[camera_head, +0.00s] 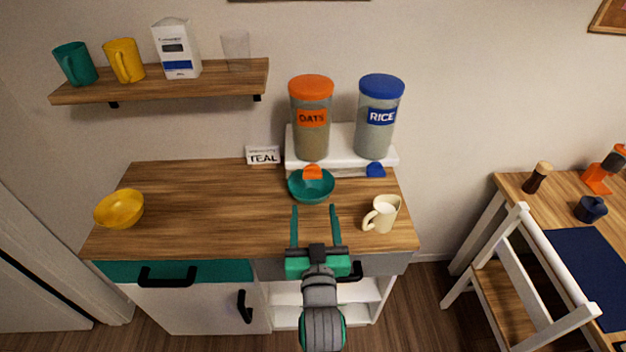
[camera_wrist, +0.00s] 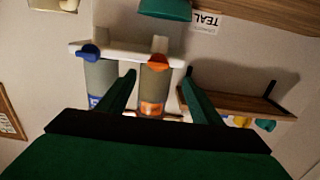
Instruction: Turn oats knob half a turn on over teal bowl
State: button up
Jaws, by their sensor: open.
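The oats dispenser (camera_head: 311,118) has an orange lid and an orange label and stands on a white stand. Its orange knob (camera_head: 312,172) is at the stand's front, above the teal bowl (camera_head: 311,190) on the counter. The knob also shows in the wrist view (camera_wrist: 157,57), where the picture is upside down and the teal bowl (camera_wrist: 166,10) is at the top edge. My gripper (camera_head: 315,211) is open and empty. In the head view its fingers point toward the bowl from the front side of the counter.
The rice dispenser (camera_head: 378,118), with a blue knob (camera_head: 376,170), stands right of the oats. A cream mug (camera_head: 381,214) stands on the counter right of my gripper. A yellow bowl (camera_head: 119,209) is far left. A TEAL sign (camera_head: 263,155) stands behind. The counter's left middle is clear.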

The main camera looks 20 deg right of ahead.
aim_at(313, 177)
jog(key=x, duration=1.1)
jog(key=shift+w+d+r, duration=0.1)
jog(key=shift+d+r, duration=0.15)
jog(key=shift+r, duration=0.1)
jog(key=c, duration=1.1)
